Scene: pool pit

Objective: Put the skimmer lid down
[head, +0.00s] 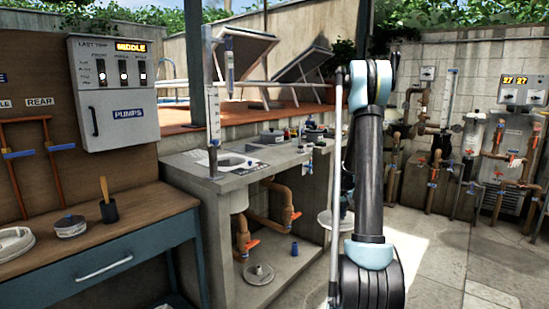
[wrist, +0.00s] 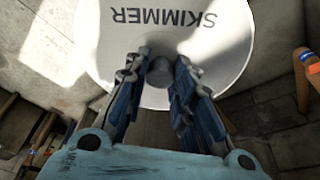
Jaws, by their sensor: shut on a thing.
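The skimmer lid (wrist: 215,50) is a round white disc marked SKIMMER, and the word appears upside down in the wrist view. My gripper (wrist: 160,72) is shut on the grey knob at its middle, with a finger on each side. In the head view a white disc (head: 326,222), which looks like this lid, shows beside my arm to the right of the concrete counter. My arm hides part of it and most of my gripper there.
The concrete counter (head: 205,184) has a basin opening (head: 232,163) and several small items on top. Below it are copper pipes and a round grey disc (head: 258,274). A wooden bench (head: 120,237) stands at left. Paved floor (head: 440,262) is open at right.

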